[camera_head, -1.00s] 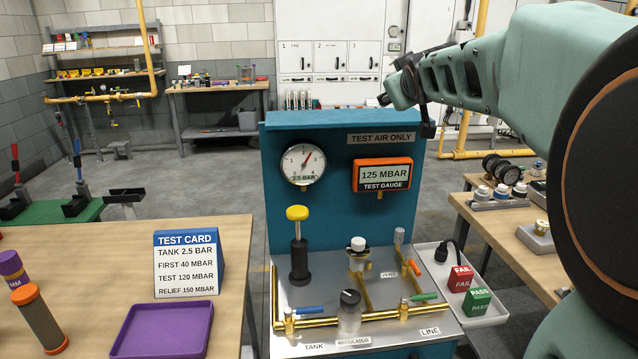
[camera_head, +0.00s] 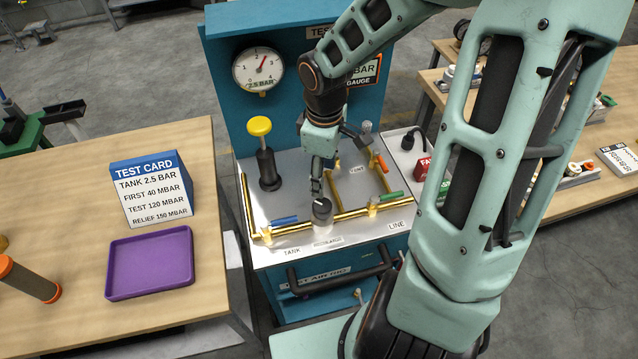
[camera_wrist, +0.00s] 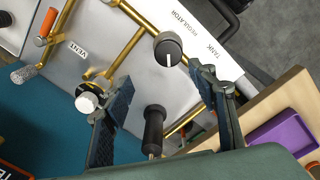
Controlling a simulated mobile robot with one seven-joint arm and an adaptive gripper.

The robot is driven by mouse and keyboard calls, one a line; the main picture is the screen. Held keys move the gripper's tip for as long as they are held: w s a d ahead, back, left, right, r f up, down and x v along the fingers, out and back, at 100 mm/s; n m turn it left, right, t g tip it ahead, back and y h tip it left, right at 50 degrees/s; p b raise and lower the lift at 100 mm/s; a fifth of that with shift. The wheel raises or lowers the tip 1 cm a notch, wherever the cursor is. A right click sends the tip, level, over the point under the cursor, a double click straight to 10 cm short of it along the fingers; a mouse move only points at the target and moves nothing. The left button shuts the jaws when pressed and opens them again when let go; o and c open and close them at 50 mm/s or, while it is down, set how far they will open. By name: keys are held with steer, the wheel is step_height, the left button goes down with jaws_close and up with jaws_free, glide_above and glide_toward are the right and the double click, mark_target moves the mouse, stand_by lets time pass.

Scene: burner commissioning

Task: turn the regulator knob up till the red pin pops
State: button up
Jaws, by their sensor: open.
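The regulator knob (camera_head: 322,207) is black with a white pointer line and sits above the brass pipe at the bench front. The wrist view shows the knob (camera_wrist: 168,48) from above, uncovered. My gripper (camera_head: 343,168) is open over the bench, behind the knob. In the wrist view my gripper's fingers (camera_wrist: 170,80) are wide apart, with the knob beyond the tips and nothing between them. The white-capped fitting (camera_wrist: 88,102) is beside the left finger; I cannot make out a red pin. The test gauge (camera_head: 368,72) is mostly hidden by my arm, its number unreadable.
The yellow-topped pump (camera_head: 260,127) stands left of my gripper. Blue (camera_head: 284,220), green (camera_head: 389,195) and orange (camera_head: 381,162) valve levers surround the knob area. The tank dial (camera_head: 258,70) is behind. A test card (camera_head: 150,190) and purple tray (camera_head: 150,263) are on the left table.

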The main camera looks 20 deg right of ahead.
mark_target(322, 205)
steer(key=f+b, duration=0.1)
steer(key=f, duration=0.2)
steer(key=f+b, duration=0.1)
steer(key=f, duration=0.3)
steer(key=s+f, duration=0.1)
steer(key=f, duration=0.2)
steer(key=shift+a+f+b, duration=0.25)
steer(key=shift+f+b, duration=0.1)
steer(key=shift+b, duration=0.05)
